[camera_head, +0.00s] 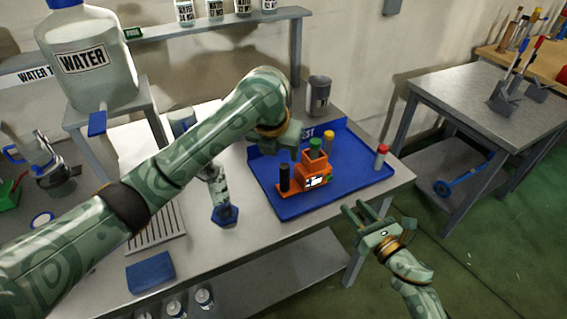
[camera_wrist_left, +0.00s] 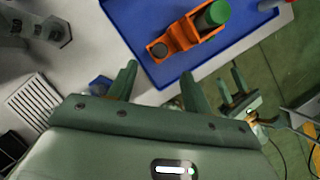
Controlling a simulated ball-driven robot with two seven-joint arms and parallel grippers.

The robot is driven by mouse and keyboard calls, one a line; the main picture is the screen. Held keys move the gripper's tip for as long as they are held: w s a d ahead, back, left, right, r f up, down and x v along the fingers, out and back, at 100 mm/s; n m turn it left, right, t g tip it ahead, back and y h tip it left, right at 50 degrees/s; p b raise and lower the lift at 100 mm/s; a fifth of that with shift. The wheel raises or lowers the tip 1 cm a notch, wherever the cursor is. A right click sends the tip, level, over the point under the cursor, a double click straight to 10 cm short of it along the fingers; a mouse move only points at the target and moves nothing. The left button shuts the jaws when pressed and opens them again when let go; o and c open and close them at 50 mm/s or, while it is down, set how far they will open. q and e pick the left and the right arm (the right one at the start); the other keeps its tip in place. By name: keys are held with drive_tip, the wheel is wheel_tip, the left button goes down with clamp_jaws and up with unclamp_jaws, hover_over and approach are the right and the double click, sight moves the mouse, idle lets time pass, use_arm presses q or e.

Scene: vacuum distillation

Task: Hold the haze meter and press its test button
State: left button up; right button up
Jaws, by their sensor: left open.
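The orange haze meter (camera_head: 315,165) stands upright on the blue tray (camera_head: 345,190), with a green-capped vial in its top, a small lit screen in front and a black cylinder at its left end. A small green spot at its right side may be the button. The meter also shows in the left wrist view (camera_wrist_left: 183,36), beyond the fingertips. My left gripper (camera_head: 284,148) is open and empty, above and behind the meter and apart from it; its spread fingers show in the left wrist view (camera_wrist_left: 158,82). My right gripper (camera_head: 358,211) is open and empty, off the table's front right edge.
A yellow-capped vial (camera_head: 328,141) and a red-capped vial (camera_head: 381,157) stand on the tray. A grey cup (camera_head: 319,95) is at the back. A side table (camera_head: 470,97) stands at right, across open floor.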

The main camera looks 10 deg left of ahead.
sight(284, 166)
use_arm(q)
drive_tip(key=x, duration=0.9)
drive_tip(key=shift+w+f, duration=0.15)
drive_tip(key=shift+f, duration=0.1)
